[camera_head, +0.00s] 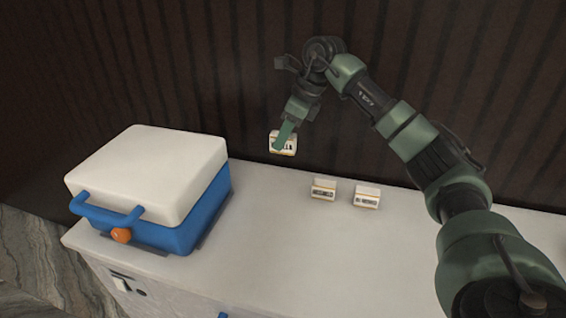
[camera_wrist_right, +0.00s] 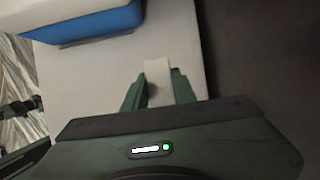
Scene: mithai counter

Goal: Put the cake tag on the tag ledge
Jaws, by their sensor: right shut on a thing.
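My right gripper (camera_head: 285,137) is shut on a small white tag (camera_head: 283,146) with dark lettering. It holds the tag near the back edge of the white counter, against the dark ribbed wall; I cannot tell whether the tag touches anything below. In the right wrist view the tag (camera_wrist_right: 158,77) sits between the two green fingers (camera_wrist_right: 158,88). The lettering is too small to read, so I cannot tell if it is the cake tag. I cannot make out a separate tag ledge.
Two similar white tags, one left (camera_head: 323,189) and one right (camera_head: 367,196), stand on the counter (camera_head: 270,230) to the right of the held tag. A blue cooler box with a white lid (camera_head: 150,175) stands at the left. The counter's front middle is clear.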

